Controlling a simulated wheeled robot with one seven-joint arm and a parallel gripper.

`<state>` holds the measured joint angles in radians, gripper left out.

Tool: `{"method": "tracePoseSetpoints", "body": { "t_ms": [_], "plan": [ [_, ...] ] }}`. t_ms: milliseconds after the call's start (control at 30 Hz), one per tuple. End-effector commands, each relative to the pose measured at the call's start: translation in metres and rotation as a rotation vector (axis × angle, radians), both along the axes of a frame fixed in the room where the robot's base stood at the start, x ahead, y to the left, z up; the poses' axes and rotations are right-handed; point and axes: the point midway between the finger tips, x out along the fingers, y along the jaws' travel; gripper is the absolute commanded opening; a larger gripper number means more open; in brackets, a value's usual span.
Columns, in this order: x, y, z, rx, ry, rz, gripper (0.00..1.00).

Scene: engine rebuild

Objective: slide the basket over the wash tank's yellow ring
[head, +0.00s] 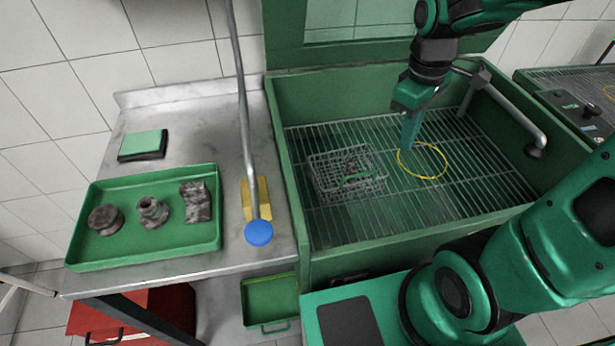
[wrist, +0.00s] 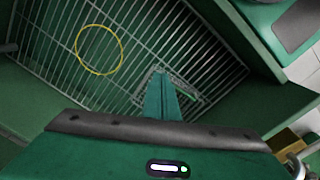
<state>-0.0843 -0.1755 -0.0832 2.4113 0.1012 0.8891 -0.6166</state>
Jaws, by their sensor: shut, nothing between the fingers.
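The wire basket (head: 330,186) sits on the grate of the green wash tank (head: 340,240), left of the yellow ring (head: 443,163). Something dark and a green part show inside the basket. The ring lies flat on the grate and no part of the basket covers it. My gripper (head: 408,143) is shut and empty, pointing down over the grate between basket and ring, close to the ring's left edge. In the wrist view the ring (wrist: 122,52) is at upper left, and my finger hides much of the basket (wrist: 187,84).
The tank's raised green walls surround the grate. A grey pipe (head: 510,108) reaches over the tank's right side. On the left bench stands a green tray (head: 150,256) with several dark metal parts.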

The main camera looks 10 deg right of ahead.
Motion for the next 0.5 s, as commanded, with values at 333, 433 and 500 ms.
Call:
{"method": "tracePoseSetpoints", "body": {
  "t_ms": [333,433,500],
  "plan": [
    [0.070,0.158,-0.059,0.029,0.030,0.920,0.00],
    [0.074,0.184,-0.069,0.039,0.030,1.051,0.00],
    [0.075,0.195,-0.074,0.041,0.030,1.104,0.00]
  ]
}}
